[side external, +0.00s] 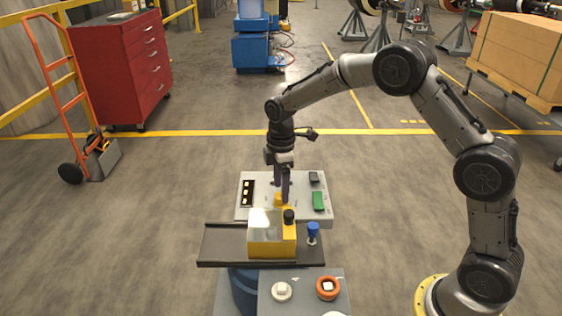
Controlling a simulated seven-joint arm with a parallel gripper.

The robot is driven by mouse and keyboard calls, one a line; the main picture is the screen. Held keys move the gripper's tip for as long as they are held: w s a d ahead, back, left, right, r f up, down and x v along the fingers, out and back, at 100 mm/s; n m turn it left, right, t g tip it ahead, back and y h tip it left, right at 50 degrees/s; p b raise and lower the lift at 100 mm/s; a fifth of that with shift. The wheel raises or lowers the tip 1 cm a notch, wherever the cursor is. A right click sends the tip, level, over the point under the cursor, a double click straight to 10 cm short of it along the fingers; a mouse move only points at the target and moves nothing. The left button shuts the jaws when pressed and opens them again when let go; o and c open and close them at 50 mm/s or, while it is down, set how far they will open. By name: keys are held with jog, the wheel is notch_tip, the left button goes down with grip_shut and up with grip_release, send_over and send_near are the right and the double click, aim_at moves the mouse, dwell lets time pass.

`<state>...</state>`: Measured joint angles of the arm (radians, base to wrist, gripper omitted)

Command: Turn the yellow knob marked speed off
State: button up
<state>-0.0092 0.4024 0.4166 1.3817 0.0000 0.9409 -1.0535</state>
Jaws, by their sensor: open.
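A small yellow knob (279,199) sits on the light grey panel (256,214), just behind a yellow box. Its marking cannot be read, and the box hides its lower part. My gripper (282,197) points straight down over the panel with its jaws open. Its two dark fingers are at the knob, one to the left and one to the right in this view. Whether they touch the knob cannot be told.
The yellow box (263,240) with a black knob (289,216) stands in front, on a dark rail (220,245). A blue knob (313,229) is close by. A front panel (305,285) has white and orange knobs.

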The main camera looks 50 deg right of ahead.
notch_tip(320, 180, up, 12)
jog(key=shift+f, duration=0.2)
jog(key=s+r+m+t, duration=0.3)
jog(key=s+r+t, duration=0.1)
jog(key=s+r, duration=1.15)
jog(key=s+f+m+t, duration=0.1)
jog(key=s+f+m, duration=0.8)
jog(key=s, duration=0.7)
jog(key=shift+d+f+t, duration=0.2)
jog(key=shift+f+t, duration=0.1)
jog(key=shift+f, duration=0.5)
